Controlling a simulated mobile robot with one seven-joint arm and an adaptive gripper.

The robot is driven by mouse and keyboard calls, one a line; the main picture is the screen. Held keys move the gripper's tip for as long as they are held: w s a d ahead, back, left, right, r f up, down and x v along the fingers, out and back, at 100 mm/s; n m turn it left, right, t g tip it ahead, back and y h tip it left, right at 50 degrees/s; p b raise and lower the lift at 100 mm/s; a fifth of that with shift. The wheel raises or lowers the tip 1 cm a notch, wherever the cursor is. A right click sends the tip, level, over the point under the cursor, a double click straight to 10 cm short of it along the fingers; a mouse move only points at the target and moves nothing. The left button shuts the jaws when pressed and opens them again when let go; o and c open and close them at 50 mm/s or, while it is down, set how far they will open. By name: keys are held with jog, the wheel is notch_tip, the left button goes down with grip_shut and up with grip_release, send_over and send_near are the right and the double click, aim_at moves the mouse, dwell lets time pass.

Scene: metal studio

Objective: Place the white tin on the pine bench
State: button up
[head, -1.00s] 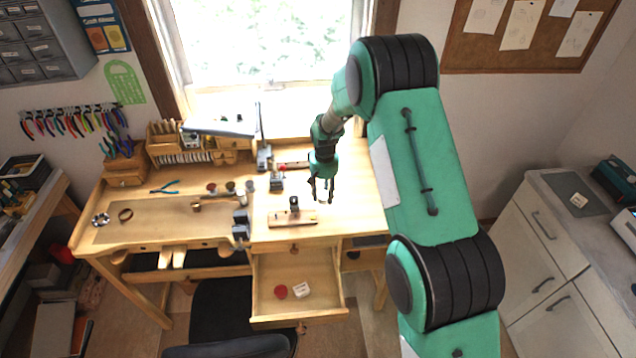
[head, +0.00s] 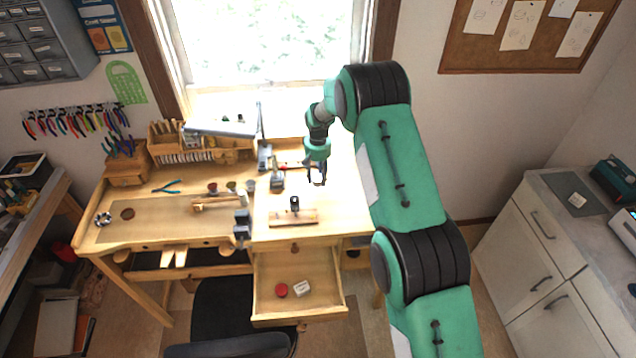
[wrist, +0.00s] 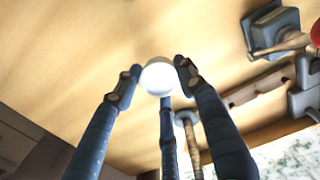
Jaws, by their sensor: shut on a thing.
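The white tin (wrist: 158,78) is a small, round, smooth white thing between my fingertips in the wrist view. My gripper (wrist: 158,75) is shut on it. In the head view my gripper (head: 317,183) hangs fingers down over the right part of the pine bench (head: 345,205), and the tin is too small to make out there. The bench's bare wood also fills much of the wrist view (wrist: 70,40). I cannot tell how far the tin is above the bench top.
A wooden block with a dark knob (head: 294,218) lies near the front edge. Small tools stand left of my gripper, including a dark metal block (head: 278,180). The drawer (head: 262,308) is open, with a red disc (head: 281,290) and white box (head: 302,289) inside. The bench's right side is clear.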

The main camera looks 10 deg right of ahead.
aim_at(318, 177)
jog(key=shift+f, duration=0.15)
jog(key=shift+f+p, duration=0.4)
jog(key=shift+f, duration=1.25)
jog(key=shift+f, duration=0.15)
jog(key=o, duration=1.4)
notch_tip(318, 177, up, 12)
jog(key=shift+r+b, duration=0.15)
jog(key=shift+b, duration=0.75)
